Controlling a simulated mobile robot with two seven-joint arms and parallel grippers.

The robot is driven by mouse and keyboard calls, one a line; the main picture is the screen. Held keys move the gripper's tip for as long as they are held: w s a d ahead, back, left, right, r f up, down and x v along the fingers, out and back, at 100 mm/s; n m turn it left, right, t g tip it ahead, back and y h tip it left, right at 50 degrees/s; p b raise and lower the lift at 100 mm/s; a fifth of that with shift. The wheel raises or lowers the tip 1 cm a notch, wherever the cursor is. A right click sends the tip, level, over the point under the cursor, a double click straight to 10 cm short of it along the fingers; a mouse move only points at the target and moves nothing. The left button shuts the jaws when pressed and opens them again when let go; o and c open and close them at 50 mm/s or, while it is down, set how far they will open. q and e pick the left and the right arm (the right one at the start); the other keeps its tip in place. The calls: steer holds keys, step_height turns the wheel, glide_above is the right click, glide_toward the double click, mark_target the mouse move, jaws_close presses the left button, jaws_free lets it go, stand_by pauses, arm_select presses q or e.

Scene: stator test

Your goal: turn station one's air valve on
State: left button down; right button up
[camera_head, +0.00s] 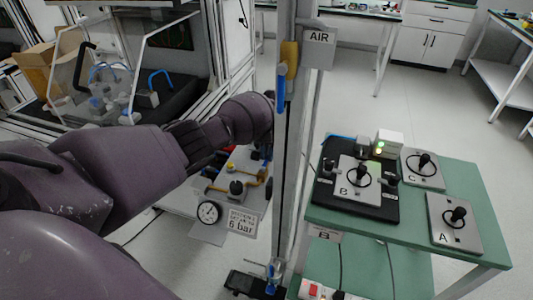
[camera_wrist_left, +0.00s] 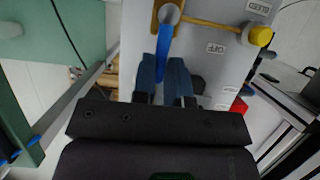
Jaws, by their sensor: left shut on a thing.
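In the left wrist view, a blue valve lever (camera_wrist_left: 163,46) runs from a round pivot (camera_wrist_left: 169,14) down between the fingers of my left gripper (camera_wrist_left: 164,72), which is shut on it. The lever sits on a grey panel (camera_wrist_left: 205,70) with an OFF label (camera_wrist_left: 216,48) to the lever's right and a BLEED label (camera_wrist_left: 258,7) further up. In the head view, my left arm (camera_head: 215,132) reaches to the panel area above the station 1, 6 bar sign (camera_head: 241,222). My right gripper is not in view.
A green table (camera_head: 460,185) with plates A, B and C is on the right. A yellow knob (camera_wrist_left: 260,36) is on the panel.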

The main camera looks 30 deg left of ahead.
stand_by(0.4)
arm_select(q)
steer(key=c, duration=1.1)
jaws_free()
steer(key=shift+d, duration=0.1)
steer(key=shift+c, duration=0.2)
steer(key=v, duration=1)
steer(key=shift+w+r, duration=0.2)
steer(key=shift+r, duration=0.15)
